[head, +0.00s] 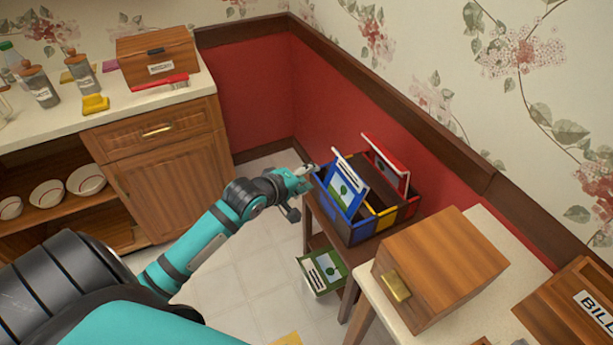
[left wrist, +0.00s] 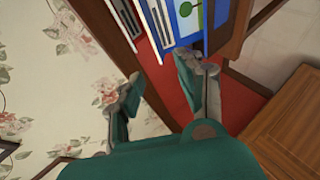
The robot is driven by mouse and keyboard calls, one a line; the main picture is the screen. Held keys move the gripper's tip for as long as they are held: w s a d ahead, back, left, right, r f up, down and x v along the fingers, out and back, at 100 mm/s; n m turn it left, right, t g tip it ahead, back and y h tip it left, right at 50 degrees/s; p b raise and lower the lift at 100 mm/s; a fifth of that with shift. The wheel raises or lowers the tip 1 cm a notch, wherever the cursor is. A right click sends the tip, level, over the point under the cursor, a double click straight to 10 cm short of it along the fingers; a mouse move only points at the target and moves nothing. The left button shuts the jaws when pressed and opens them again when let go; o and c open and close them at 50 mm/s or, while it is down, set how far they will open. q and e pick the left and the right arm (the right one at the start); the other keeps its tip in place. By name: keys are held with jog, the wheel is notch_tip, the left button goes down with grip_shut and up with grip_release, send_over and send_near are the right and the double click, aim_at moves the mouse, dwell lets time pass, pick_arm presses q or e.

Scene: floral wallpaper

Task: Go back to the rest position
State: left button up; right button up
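My left arm reaches in from the left in the head view. My left gripper (head: 306,172) is at the left rim of a divided crate (head: 372,228) with blue, yellow and red parts. In the left wrist view the fingers of my left gripper (left wrist: 160,95) are spread apart with nothing between them. A blue folder with a tree picture (head: 345,186) leans in the crate, just right of the gripper; it also shows in the left wrist view (left wrist: 188,18), beyond the fingertips. Whether a finger touches the crate is unclear. My right gripper is out of view.
A red folder (head: 386,160) leans in the crate. A green one (head: 323,271) is lower, beside the small table. A wooden box (head: 440,268) stands on the right counter. At left, a counter (head: 60,128) holds jars and another wooden box (head: 156,56). Open floor (head: 245,262) lies below my arm.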

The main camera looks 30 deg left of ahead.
pick_arm(q)
jog(key=s+f+m+g, duration=0.2)
jog(key=s+f, duration=0.3)
jog(key=f, duration=0.6)
jog(key=s+f+m+g+y, duration=0.1)
jog(key=s+f+m+g, duration=0.3)
jog(key=f, duration=0.7)
jog(key=s+f+m, duration=0.1)
jog(key=s+f, duration=0.5)
jog(key=f, duration=0.6)
jog(key=s+d+f+m+g, duration=0.1)
jog(key=s+f, duration=0.4)
jog(key=s, duration=0.5)
jog(key=s+d+f+m+g, duration=0.2)
jog(key=s+d+f+m, duration=0.2)
jog(key=s, duration=0.6)
jog(key=s+d+f+m+g, duration=0.2)
jog(key=s+f+m, duration=0.3)
jog(key=s, duration=0.5)
notch_tip(320, 180, down, 2)
jog(key=shift+s+d+f, duration=0.15)
jog(key=shift+d+f, duration=0.05)
jog(key=shift+d, duration=0.5)
